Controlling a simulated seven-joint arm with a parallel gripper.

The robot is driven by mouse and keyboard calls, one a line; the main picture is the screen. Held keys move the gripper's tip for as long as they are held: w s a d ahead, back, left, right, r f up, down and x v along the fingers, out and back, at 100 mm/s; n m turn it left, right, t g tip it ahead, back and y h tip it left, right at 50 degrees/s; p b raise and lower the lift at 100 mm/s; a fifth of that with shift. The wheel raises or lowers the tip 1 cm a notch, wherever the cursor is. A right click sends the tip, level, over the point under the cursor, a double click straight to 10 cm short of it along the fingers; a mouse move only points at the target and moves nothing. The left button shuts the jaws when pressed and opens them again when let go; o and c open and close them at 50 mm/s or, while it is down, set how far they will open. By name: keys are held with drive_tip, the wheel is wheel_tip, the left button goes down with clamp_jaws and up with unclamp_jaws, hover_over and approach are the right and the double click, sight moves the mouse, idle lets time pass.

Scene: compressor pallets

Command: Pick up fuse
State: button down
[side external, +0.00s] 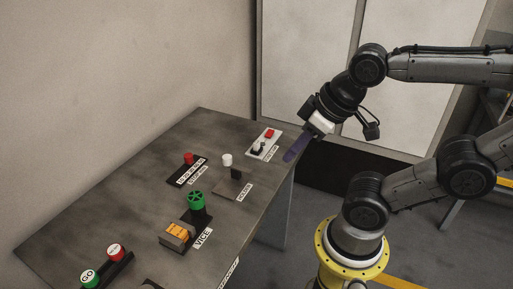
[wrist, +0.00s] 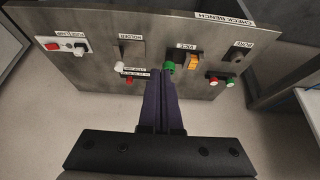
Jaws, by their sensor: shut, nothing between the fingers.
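No part can be identified as the fuse with certainty. A small white-topped piece (side external: 227,160) stands by the dark holder (side external: 233,184) on the bench, and it also shows in the wrist view (wrist: 119,66). An orange block (side external: 178,231) sits at the vice (side external: 196,215) with its green knob; the block shows in the wrist view too (wrist: 194,62). My gripper (side external: 289,156) is at the bench's right edge, above the floor side. Its long purple fingers (wrist: 162,82) are shut with nothing between them and touch no part.
The grey bench (side external: 130,180) carries a white plate with a red button (side external: 269,134), a black plate with a red button (side external: 188,158), and green (side external: 89,278) and red (side external: 115,252) buttons at the near end. A wall runs along its left side.

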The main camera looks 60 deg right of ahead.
drive_tip(key=c, duration=0.7)
unclamp_jaws()
